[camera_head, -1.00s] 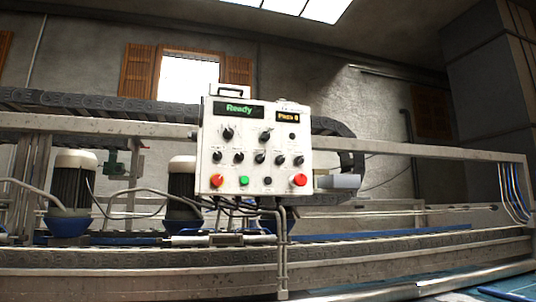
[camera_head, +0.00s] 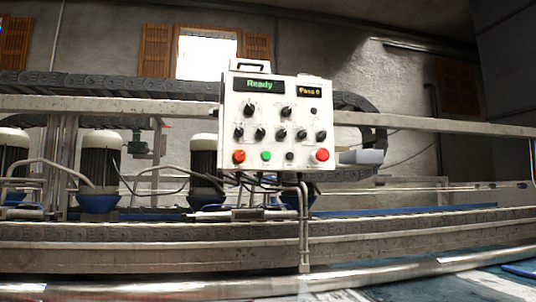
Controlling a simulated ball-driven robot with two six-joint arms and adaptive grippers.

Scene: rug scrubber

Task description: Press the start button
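A white control box (camera_head: 304,105) stands near the middle of the view on the front of the machine. Its green display (camera_head: 259,85) reads "Ready", and a smaller orange display (camera_head: 309,91) appears to read "Pass 0". Several black knobs fill its middle. Along the bottom row are an orange-red button or knob (camera_head: 239,157), a small green button (camera_head: 266,156), a small black one (camera_head: 290,156) and a large red button (camera_head: 322,155). The labels are too small to read, so I cannot tell by text which is the start button. Neither of my grippers is in view.
The long metal machine frame (camera_head: 150,259) with rails spans the whole width behind and below the box. Motors with blue bases (camera_head: 98,203) stand at the left. Cables hang under the box. Blue-grey floor (camera_head: 460,285) shows at the lower right.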

